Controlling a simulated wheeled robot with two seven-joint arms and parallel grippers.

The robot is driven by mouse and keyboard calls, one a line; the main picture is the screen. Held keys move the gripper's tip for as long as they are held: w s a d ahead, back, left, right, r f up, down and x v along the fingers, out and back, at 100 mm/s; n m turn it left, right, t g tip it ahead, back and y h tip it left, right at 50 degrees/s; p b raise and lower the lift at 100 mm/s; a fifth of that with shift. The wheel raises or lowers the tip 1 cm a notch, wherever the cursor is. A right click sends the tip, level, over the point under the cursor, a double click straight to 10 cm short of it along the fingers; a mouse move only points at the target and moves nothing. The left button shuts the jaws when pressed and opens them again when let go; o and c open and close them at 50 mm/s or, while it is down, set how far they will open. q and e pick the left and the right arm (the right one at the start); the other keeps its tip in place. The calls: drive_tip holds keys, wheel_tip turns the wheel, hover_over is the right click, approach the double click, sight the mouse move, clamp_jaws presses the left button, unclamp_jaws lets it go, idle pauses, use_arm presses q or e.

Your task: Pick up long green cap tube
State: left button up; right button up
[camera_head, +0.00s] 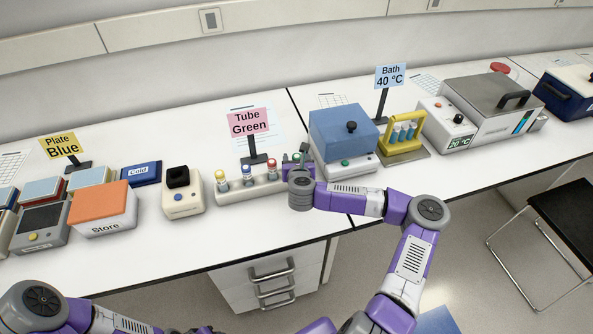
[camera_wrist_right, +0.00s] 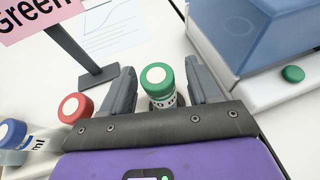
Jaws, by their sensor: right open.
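The tube with the green cap (camera_wrist_right: 159,77) stands upright in the right wrist view, its cap facing the camera. My right gripper (camera_wrist_right: 160,68) is open, with one finger on each side of this tube and a visible gap to the cap on both sides. In the head view my right gripper (camera_head: 297,162) is at the right end of the white tube rack (camera_head: 240,193), and it largely hides the green-capped tube there. My left gripper is out of view; only part of the left arm shows at the bottom left.
Tubes with yellow (camera_head: 220,175), blue (camera_head: 246,169) and red (camera_head: 271,163) caps stand in the rack to the left. The sign "Tube Green" (camera_head: 248,123) stands behind it. A blue-lidded bath (camera_head: 342,130) is close on the right. The table front is clear.

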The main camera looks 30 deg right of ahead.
drive_tip(key=shift+w+d+f, duration=0.2)
drive_tip(key=shift+w+d, duration=0.1)
drive_tip(key=shift+w, duration=0.2)
drive_tip(key=c, duration=1)
